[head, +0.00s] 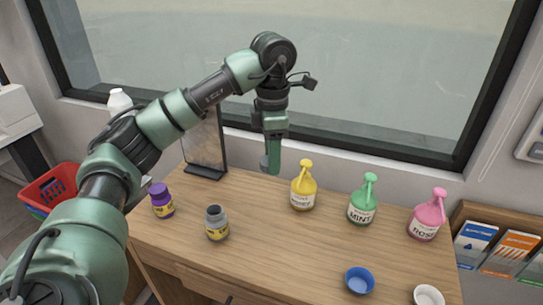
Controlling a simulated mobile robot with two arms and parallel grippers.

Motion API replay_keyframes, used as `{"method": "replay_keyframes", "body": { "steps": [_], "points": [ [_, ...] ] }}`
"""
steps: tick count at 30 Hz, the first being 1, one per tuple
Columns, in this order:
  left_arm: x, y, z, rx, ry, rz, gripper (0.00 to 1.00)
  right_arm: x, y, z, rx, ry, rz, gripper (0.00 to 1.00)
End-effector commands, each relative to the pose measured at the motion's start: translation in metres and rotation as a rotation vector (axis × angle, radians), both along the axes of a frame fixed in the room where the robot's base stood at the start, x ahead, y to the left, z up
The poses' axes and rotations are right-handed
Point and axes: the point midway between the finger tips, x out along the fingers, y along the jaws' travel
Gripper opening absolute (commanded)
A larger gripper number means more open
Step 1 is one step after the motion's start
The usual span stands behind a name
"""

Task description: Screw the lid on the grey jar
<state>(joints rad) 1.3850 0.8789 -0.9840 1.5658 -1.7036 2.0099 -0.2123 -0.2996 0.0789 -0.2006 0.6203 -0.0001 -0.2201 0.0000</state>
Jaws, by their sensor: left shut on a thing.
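The grey jar (216,224) stands upright on the wooden counter, left of the middle, with a yellow label and no lid on its neck. My left gripper (271,160) points down near the back of the counter, behind and to the right of the jar and apart from it. It is shut on a small grey round thing (264,163), which looks like the grey lid; the fingers hide part of it. My right gripper is out of view.
A purple-lidded jar (161,200) stands left of the grey jar. Yellow (303,188), green (362,202) and pink (427,218) pump bottles stand to the right. A blue bowl (360,280) and a white bowl (428,296) are at the front right. A framed panel (207,145) stands behind.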

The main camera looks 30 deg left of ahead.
Motion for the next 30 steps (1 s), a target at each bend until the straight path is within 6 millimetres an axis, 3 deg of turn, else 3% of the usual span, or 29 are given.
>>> {"method": "replay_keyframes", "body": {
  "steps": [4,8,14,21,25,30],
  "points": [
    [-0.004,-0.007,-0.007,0.002,0.003,-0.107,0.06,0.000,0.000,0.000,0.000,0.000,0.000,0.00],
    [-0.016,-0.025,-0.025,0.001,0.003,-0.401,0.06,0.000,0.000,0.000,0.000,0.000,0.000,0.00],
    [-0.053,-0.067,-0.064,-0.001,0.003,-1.087,0.06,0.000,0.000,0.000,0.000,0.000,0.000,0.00],
    [-0.112,-0.110,-0.103,-0.003,0.001,-1.864,0.06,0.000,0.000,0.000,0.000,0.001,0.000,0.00],
    [-0.137,-0.123,-0.115,-0.003,-0.001,-2.140,0.06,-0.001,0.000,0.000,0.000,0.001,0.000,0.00],
    [-0.152,-0.130,-0.121,-0.001,0.000,-2.298,0.06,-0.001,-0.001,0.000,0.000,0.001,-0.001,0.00]
  ]
}}
